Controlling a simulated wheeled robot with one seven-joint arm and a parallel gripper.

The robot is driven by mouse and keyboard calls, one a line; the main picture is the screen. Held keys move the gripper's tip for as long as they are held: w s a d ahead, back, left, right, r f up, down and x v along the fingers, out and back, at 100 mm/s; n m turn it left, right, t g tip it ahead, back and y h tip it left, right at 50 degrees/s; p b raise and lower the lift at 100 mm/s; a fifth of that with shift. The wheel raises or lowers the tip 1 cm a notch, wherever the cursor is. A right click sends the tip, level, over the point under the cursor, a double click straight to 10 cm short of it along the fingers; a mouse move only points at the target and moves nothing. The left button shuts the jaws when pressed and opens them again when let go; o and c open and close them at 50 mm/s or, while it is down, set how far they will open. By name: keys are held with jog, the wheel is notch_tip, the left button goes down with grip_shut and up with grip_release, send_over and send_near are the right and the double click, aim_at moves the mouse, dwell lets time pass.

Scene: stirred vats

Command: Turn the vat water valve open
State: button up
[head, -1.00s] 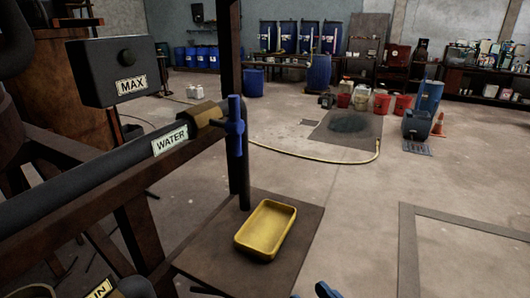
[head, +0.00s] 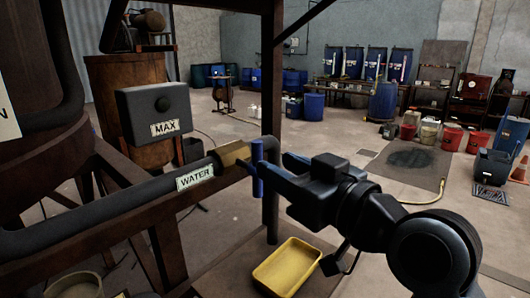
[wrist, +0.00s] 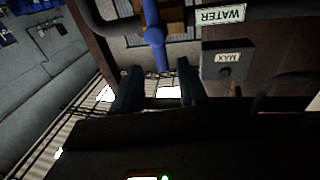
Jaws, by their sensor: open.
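The water valve's blue lever handle (head: 257,168) stands upright at the end of a brass valve body (head: 231,153), on the dark pipe with the WATER label (head: 195,176). My gripper (head: 272,172) comes in from the right, with its blue fingers at the handle. The wrist view shows the blue handle (wrist: 154,34) reaching down so that its end appears between the two parted fingertips of my gripper (wrist: 159,70). The jaws are open and not closed on it. I cannot tell whether a finger touches the handle.
A dark box marked MAX (head: 154,110) stands left of the valve. A rusty post (head: 271,80) rises just behind it. A yellow tray (head: 287,266) sits on a shelf below my gripper. The floor to the right holds buckets (head: 452,138) and a hose.

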aim_at(258, 156)
jog(key=p+x, duration=0.1)
jog(key=x, duration=0.5)
jog(key=shift+w+a, duration=0.25)
grip_shut()
